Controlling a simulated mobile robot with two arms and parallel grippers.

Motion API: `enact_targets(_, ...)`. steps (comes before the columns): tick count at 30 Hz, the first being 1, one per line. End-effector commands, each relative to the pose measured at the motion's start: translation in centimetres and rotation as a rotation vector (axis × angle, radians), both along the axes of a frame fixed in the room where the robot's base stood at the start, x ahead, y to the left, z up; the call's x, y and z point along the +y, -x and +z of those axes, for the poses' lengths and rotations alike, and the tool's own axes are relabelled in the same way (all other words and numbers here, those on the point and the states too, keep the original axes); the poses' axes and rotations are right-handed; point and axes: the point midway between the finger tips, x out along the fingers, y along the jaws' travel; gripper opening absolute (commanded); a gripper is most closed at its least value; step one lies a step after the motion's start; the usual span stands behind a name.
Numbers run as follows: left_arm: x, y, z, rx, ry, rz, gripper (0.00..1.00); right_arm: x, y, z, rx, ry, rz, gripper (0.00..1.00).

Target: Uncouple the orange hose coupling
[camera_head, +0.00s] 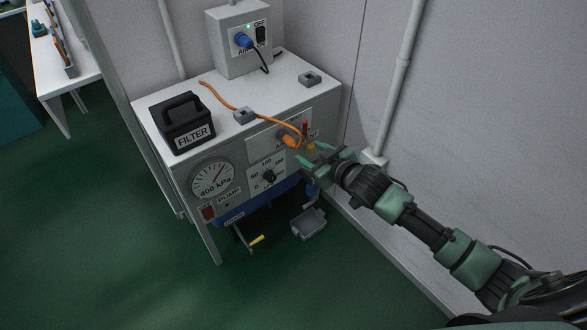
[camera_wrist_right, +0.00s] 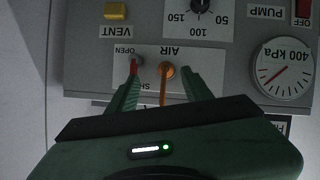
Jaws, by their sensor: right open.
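The orange hose coupling (camera_head: 291,141) sits on the cabinet's front panel at the AIR label, with the orange hose (camera_head: 222,98) running from it over the cabinet top. In the right wrist view, which is upside down, the coupling (camera_wrist_right: 167,71) lies ahead of and between my fingers, with the hose hanging across the gap. A red lever (camera_wrist_right: 137,64) beside it is at the OPEN marking, close to the left finger's tip; contact cannot be told. My right gripper (camera_head: 313,156) is open and empty in front of the panel; it also shows in the wrist view (camera_wrist_right: 160,88).
The cabinet carries a black FILTER box (camera_head: 183,122), a grey switch box (camera_head: 240,42) and grey clips. Its front has a pressure gauge (camera_head: 212,180), a knob (camera_head: 268,177) and a yellow VENT button (camera_wrist_right: 115,11). A grey bin (camera_head: 309,223) is underneath. Wall and pipe (camera_head: 396,85) stand right.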

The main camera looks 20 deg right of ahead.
Motion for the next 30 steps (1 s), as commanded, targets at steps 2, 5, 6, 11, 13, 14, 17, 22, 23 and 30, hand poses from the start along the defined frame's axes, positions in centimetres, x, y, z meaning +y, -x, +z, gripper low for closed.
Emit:
enact_targets(2, 0.0, -0.2, 0.3, -0.006, 0.0, 0.001, 0.35, 0.5, -0.2, 0.8, -0.019, -0.002, 0.013, 0.5)
enact_targets(5, 0.0, -0.4, 1.0, -0.009, 0.0, 0.001, 0.35, 0.7, -0.6, 1.0, -0.023, -0.004, 0.016, 0.5)
enact_targets(6, 0.0, -0.4, 1.3, -0.011, 0.0, 0.001, 0.35, 0.8, -1.0, 0.9, -0.023, -0.005, 0.016, 0.5)
enact_targets(11, 0.0, -0.7, 3.2, -0.022, 0.002, 0.003, 0.35, 1.4, -3.2, -0.1, -0.023, -0.006, 0.015, 0.5)
enact_targets(13, 0.0, -0.7, 4.2, -0.027, 0.002, 0.004, 0.35, 1.6, -4.2, -0.5, -0.023, -0.004, 0.015, 0.5)
enact_targets(14, 0.0, -0.8, 4.6, -0.029, 0.001, 0.004, 0.35, 1.7, -4.6, -0.7, -0.023, -0.003, 0.015, 0.5)
enact_targets(17, 0.0, -0.8, 5.8, -0.036, 0.002, 0.005, 0.35, 2.0, -5.8, -1.2, -0.022, -0.003, 0.015, 0.5)
enact_targets(22, 0.1, -0.7, 7.2, -0.04, 0.002, 0.006, 0.35, 2.4, -6.9, -1.6, -0.022, -0.005, 0.016, 0.5)
enact_targets(23, 0.1, -0.7, 7.3, -0.04, 0.002, 0.006, 0.35, 2.4, -7.0, -1.7, -0.022, -0.005, 0.016, 0.5)
enact_targets(30, 0.1, -0.7, 7.5, -0.041, 0.002, 0.007, 0.35, 2.4, -7.1, -1.7, -0.021, -0.003, 0.016, 0.5)
